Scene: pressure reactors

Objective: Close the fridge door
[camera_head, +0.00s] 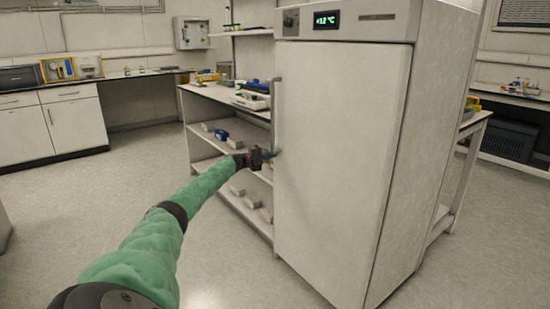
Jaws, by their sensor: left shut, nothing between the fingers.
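The fridge (437,120) is a tall white cabinet right of centre, with a green digital display on its top panel. Its white door (340,165) covers the front and looks flush or nearly flush; I cannot tell if a thin gap is left at the far side. A vertical handle (275,112) runs along the door's left edge. My left gripper (275,153) is shut and empty, at the door's left edge just below the handle. I cannot tell if it touches the door. My right gripper is not in view.
A shelved bench (205,149) with lab items stands left of and behind the fridge, close to my left gripper. White cabinets (75,122) line the back left. Another bench (516,103) stands at the right. The floor (235,270) in front is clear.

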